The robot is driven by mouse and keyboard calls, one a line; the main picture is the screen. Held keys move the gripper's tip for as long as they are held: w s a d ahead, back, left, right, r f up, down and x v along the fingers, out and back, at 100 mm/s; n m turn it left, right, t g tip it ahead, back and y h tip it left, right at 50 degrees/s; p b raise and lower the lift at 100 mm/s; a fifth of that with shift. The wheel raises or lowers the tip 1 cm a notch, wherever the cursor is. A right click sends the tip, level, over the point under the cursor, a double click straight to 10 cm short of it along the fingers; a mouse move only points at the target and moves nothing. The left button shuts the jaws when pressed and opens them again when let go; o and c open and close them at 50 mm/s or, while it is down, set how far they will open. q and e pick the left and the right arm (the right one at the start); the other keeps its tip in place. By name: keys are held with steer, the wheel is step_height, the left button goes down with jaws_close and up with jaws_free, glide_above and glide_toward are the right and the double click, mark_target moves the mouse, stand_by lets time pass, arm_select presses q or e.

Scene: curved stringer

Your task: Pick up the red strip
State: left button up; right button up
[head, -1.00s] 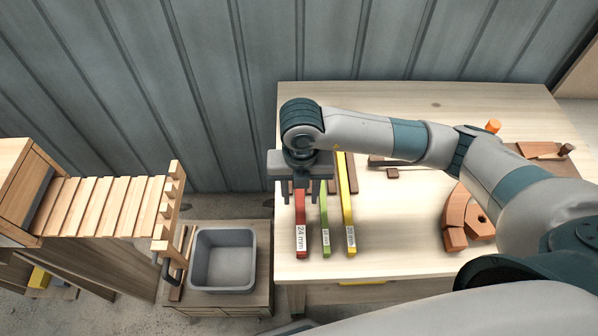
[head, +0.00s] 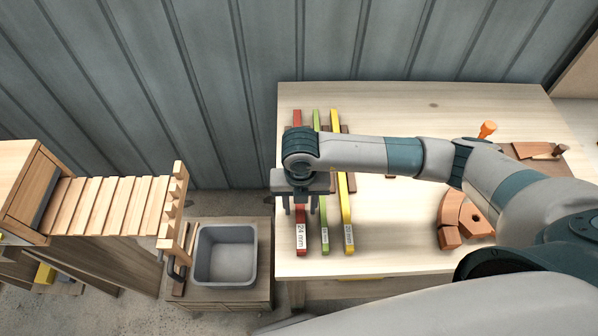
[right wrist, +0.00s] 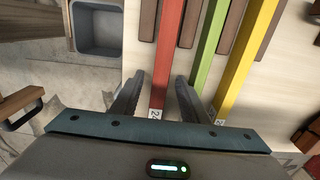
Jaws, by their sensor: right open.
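The red strip (head: 300,240) lies at the left of three strips on the light wooden table, with a "24 mm" label at its near end. My right gripper (head: 301,208) is over its nearer part and hides some of it in the head view. In the right wrist view the red strip (right wrist: 170,45) runs between the two open fingers of my right gripper (right wrist: 155,95). The fingers stand apart, with nothing held. I cannot tell how far above the strip they are. My left gripper does not show.
A green strip (head: 324,232) and a yellow strip (head: 347,225) lie close to the right. Brown blocks (right wrist: 228,25) lie between the strips. A grey bin (head: 225,255) stands left of the table. Curved orange-brown pieces (head: 462,218) and an orange peg (head: 487,130) are further right.

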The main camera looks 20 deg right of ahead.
jaws_close()
steer(key=shift+r, duration=0.2)
steer(key=shift+r+b, duration=0.55)
step_height(320, 180, up, 2)
steer(key=shift+w+r+b, duration=0.1)
steer(key=shift+r+b, duration=0.1)
steer(key=shift+b, duration=0.55)
steer(key=s+d+r+p, duration=0.1)
steer(key=s+d+r, duration=0.4)
steer(key=s, duration=0.5)
steer(key=shift+s+d+r+p, duration=0.2)
steer(key=shift+d+r+p, duration=0.1)
steer(key=shift+r, duration=0.8)
